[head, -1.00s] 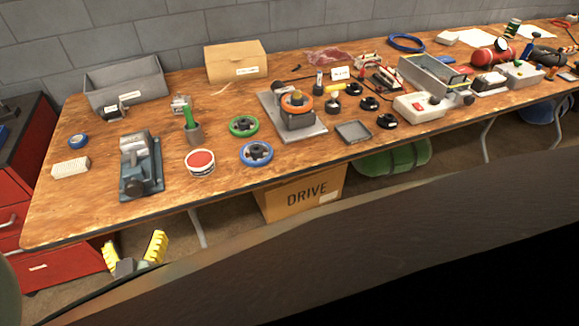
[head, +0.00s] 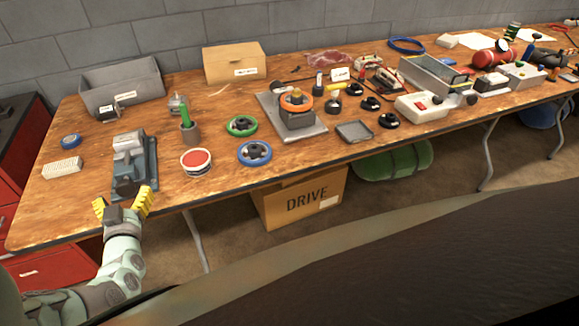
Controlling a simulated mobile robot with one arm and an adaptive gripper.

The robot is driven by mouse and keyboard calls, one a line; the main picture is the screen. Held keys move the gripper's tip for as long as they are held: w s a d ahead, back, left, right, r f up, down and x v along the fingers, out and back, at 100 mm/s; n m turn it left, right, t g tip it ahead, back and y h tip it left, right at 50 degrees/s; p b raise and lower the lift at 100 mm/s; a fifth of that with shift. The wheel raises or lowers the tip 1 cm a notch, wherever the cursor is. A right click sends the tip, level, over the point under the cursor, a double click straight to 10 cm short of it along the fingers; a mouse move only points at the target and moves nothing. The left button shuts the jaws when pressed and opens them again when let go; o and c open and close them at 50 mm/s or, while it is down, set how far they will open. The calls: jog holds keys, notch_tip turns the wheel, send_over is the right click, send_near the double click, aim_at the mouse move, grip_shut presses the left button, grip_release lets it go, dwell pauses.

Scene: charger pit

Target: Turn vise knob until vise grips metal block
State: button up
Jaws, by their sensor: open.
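The blue-grey vise (head: 148,170) stands near the front edge at the left end of the wooden table. A grey metal block (head: 128,145) appears to sit at its top; whether the jaws touch it is too small to tell. My gripper (head: 122,197), with yellow fingers spread wide, is open and looks empty. It is at the table's front edge, just in front of the vise's near end. The vise knob cannot be made out; my gripper may cover it.
Right of the vise are a round red-topped tin (head: 196,162), a blue ring wheel (head: 254,153) and a green one (head: 241,126). A white block (head: 62,168) and blue tape roll (head: 70,141) lie left. A grey bin (head: 122,85) stands behind.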

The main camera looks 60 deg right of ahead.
aim_at(125, 190)
jog(key=shift+b+x, duration=0.35)
jog(key=shift+x, duration=1.45)
jog(key=shift+s+d, duration=0.1)
jog(key=shift+c, duration=0.3)
jog(key=c, duration=1.1)
jog(key=shift+m, duration=0.4)
